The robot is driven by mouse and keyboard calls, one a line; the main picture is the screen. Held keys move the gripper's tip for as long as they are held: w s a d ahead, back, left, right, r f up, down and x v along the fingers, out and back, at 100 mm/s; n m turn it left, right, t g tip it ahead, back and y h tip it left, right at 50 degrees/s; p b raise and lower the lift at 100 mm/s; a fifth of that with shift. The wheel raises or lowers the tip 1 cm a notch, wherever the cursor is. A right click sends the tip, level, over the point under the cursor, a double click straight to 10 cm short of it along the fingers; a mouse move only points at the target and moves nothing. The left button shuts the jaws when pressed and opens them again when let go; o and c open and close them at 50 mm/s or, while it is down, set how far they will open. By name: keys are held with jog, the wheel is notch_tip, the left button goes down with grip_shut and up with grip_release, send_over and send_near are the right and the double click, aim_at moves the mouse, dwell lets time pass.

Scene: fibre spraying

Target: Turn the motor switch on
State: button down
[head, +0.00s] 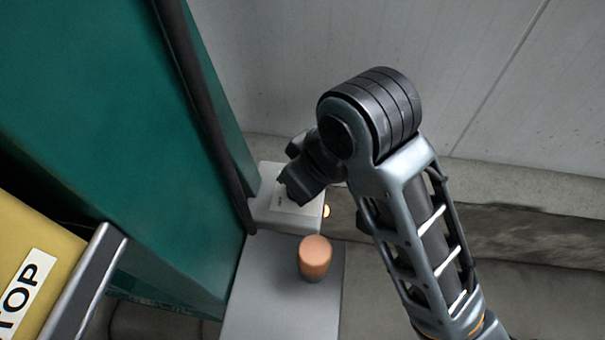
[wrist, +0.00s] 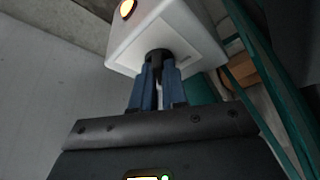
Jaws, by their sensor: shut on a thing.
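The motor switch is a white box (wrist: 193,28) with a lighter plate on its face, and in the wrist view a dark knob (wrist: 158,56) stands out from that plate. My gripper (wrist: 158,78) has its blue fingers shut on the knob. In the head view the white box (head: 271,218) sits beside the green cabinet, and my arm's end reaches over it. There my wrist hides the knob and the fingertips. An orange lamp (wrist: 127,9) on the box is lit; it also shows in the head view (head: 326,211).
A green cabinet (head: 110,110) with a dark edge bar stands at left. An orange-brown cylinder (head: 315,257) stands on a grey surface (head: 275,300) below the box. A concrete wall (head: 480,80) is behind.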

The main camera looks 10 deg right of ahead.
dwell(0.4)
jog(key=c, duration=1.2)
grip_release()
jog(key=shift+o, duration=0.2)
jog(key=shift+r, duration=0.1)
jog(key=p+v, duration=0.6)
jog(key=v, duration=0.1)
jog(key=shift+r, duration=0.3)
